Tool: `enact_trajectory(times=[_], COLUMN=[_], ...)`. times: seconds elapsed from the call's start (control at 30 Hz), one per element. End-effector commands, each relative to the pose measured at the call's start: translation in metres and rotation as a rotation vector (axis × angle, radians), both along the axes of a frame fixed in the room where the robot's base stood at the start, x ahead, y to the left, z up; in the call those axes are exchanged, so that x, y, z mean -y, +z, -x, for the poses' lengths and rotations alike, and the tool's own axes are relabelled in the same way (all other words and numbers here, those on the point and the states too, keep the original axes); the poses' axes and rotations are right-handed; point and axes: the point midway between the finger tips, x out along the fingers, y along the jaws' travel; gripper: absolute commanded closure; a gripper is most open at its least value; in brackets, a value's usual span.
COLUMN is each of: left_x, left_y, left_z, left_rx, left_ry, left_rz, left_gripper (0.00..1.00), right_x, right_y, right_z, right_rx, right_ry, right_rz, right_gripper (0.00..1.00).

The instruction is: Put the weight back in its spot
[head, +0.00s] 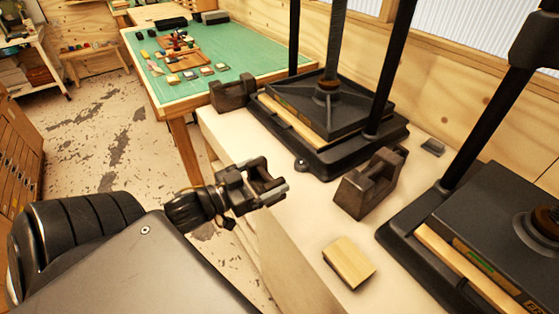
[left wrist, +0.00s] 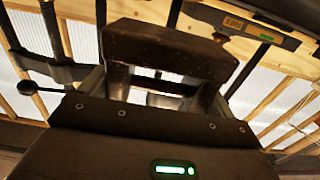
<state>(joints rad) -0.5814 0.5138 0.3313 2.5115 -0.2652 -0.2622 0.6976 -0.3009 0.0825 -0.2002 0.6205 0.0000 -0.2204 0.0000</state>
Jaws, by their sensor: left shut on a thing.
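My left gripper (head: 266,188) is held out over the left edge of the pale bench, at the middle of the head view. It is shut on a dark, rusty-brown weight (left wrist: 168,50), whose thick block spans the upper middle of the left wrist view. In the head view the held weight is hard to separate from the dark jaws. Two similar dark iron weights with raised ends stand on the bench: one (head: 368,184) right of my gripper between the presses, one (head: 232,93) at the far left corner. My right gripper is not in view.
Two black presses (head: 327,130) and (head: 480,235) stand on the bench (head: 300,222). A light wooden block (head: 349,262) lies near its front. A small grey piece (head: 433,147) lies by the wall. A green-topped table (head: 245,60) stands behind. Bare bench lies between gripper and nearer weight.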

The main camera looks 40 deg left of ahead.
Motion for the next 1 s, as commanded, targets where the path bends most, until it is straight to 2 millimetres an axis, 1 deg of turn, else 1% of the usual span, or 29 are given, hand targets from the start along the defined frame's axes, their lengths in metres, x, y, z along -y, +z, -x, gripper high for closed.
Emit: enact_trajectory(times=[0.03,0.07,0.17,0.23,0.43,0.77,0.8,0.87,1.0], left_x=[-0.001,-0.001,-0.001,-0.003,-0.013,-0.03,-0.035,-0.041,-0.049], left_y=[0.004,0.003,-0.002,-0.007,-0.021,-0.036,-0.033,-0.036,-0.061], left_z=[0.0,0.0,-0.002,-0.006,-0.028,-0.061,-0.069,-0.081,-0.099], left_rx=[0.007,0.008,0.006,0.007,0.011,0.013,0.01,0.009,0.006], left_ry=[0.0,0.0,-0.004,-0.004,-0.003,0.001,0.005,0.006,0.005], left_rz=[0.0,-0.002,-0.001,-0.004,-0.006,-0.005,0.0,0.003,0.005], left_gripper=[0.82,0.82,0.82,0.82,0.82,0.82,0.82,0.82,0.82], right_x=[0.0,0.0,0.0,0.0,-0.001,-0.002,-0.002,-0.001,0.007], right_y=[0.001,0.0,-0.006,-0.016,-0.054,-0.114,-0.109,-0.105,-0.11], right_z=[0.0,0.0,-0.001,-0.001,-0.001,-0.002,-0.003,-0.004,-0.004], right_rx=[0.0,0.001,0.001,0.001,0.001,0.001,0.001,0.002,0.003], right_ry=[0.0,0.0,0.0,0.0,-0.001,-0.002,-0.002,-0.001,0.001], right_rz=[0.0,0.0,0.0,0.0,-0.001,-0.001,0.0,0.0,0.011], right_gripper=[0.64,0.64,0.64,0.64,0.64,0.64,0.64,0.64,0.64])
